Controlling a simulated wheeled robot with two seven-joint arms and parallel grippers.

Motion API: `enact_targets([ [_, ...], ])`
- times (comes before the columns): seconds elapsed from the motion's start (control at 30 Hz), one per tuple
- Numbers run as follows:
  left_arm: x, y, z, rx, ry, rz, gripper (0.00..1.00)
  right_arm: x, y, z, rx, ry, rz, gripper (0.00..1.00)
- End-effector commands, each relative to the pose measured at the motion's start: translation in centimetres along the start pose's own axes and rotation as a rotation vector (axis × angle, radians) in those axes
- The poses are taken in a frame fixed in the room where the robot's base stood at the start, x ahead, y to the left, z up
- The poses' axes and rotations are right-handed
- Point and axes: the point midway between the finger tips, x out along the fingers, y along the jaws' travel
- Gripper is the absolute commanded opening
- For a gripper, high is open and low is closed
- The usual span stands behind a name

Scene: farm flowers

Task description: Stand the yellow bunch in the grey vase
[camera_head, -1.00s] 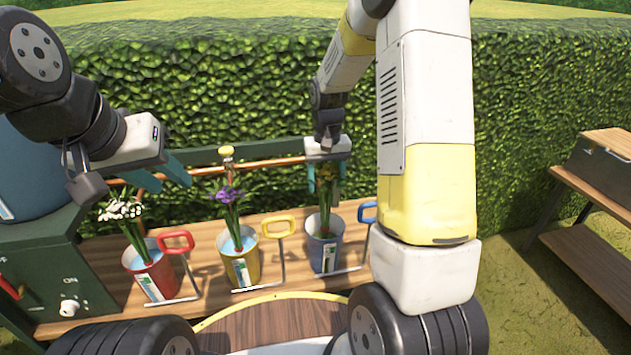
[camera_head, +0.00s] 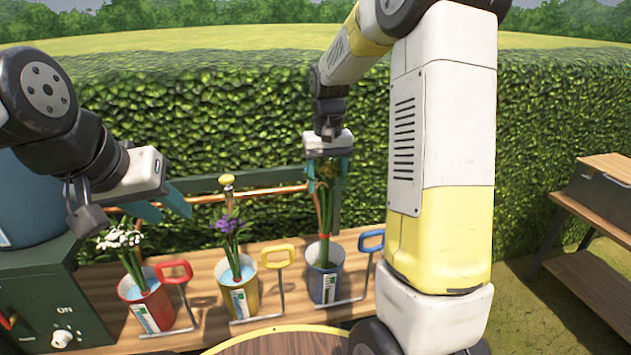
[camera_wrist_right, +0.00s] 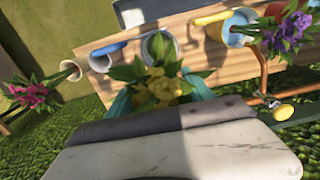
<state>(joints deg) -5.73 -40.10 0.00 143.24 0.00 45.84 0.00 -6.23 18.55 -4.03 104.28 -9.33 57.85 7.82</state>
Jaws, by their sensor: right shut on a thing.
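The yellow bunch (camera_wrist_right: 158,88) is in my right gripper (camera_head: 328,165), which is shut on it near the flower heads. In the head view its green stems (camera_head: 325,215) hang upright, their lower part at the mouth of the blue pail (camera_head: 322,283); I cannot tell where they end. In the right wrist view a pale round vessel (camera_wrist_right: 100,64) shows beside the blue handle; I cannot tell if it is the grey vase. My right arm may hide the vase in the head view. My left gripper (camera_head: 165,205) is open and empty at the left.
A yellow pail (camera_head: 240,295) holds purple flowers and a red pail (camera_head: 148,307) holds white flowers, all on a wooden bench (camera_head: 205,290). A copper pipe with a brass tap (camera_head: 227,181) runs behind. Pink flowers (camera_wrist_right: 32,94) show in the wrist view. A slatted stand is at right.

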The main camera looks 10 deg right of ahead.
Motion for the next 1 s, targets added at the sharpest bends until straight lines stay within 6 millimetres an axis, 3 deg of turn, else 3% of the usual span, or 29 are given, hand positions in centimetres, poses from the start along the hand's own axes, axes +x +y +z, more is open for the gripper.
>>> enact_targets([
  [0.6,0.0,0.0,0.0,0.000,0.000,0.000,0.36,-7.5,0.0,0.0,0.000,0.002,0.000,0.00],
  [1.0,0.0,0.0,0.0,0.000,0.000,0.000,0.36,-8.7,0.0,0.0,0.000,-0.001,0.000,0.00],
])
